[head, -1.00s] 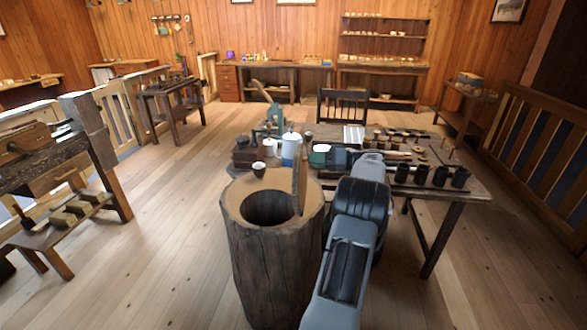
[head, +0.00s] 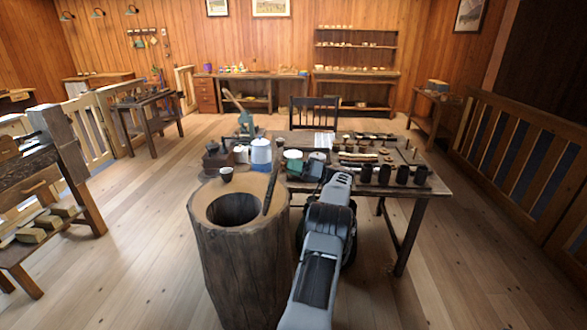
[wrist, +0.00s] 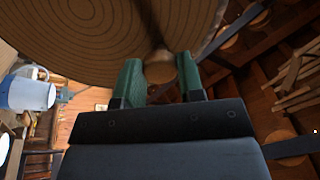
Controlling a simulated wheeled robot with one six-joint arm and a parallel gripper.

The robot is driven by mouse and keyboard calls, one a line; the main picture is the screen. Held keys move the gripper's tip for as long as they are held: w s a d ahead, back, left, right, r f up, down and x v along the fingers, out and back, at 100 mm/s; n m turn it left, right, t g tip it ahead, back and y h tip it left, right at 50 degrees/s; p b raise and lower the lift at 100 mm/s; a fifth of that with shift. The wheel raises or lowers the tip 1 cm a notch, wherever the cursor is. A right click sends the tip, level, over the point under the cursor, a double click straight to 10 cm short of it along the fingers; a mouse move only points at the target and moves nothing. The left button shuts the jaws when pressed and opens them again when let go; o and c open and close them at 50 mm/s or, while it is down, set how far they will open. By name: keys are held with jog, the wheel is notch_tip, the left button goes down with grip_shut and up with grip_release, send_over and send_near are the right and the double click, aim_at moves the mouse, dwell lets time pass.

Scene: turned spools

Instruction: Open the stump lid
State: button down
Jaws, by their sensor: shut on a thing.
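The stump (head: 240,265) stands upright in the middle of the head view, with a dark round hollow open in its top. The stump lid (head: 271,192) shows nearly edge-on at the right of the hollow, raised on edge with its top leaning right. In the wrist view the lid (wrist: 110,40) is a pale ringed wooden disc across the top. My gripper (wrist: 161,72) has its green fingers closed on the lid's round wooden knob (wrist: 160,68). In the head view my arm stands right of the stump, and the fingers cannot be made out.
A worktable (head: 408,205) with black cups, a white-and-blue pot (head: 261,153) and tools lies close behind and right. A bench (head: 30,190) is at left. The floor between is clear.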

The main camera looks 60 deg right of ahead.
jog(key=shift+r, duration=0.1)
jog(key=c, duration=0.7)
grip_release()
jog(key=shift+c, duration=0.2)
jog(key=v, duration=1.2)
jog(key=shift+b, duration=0.35)
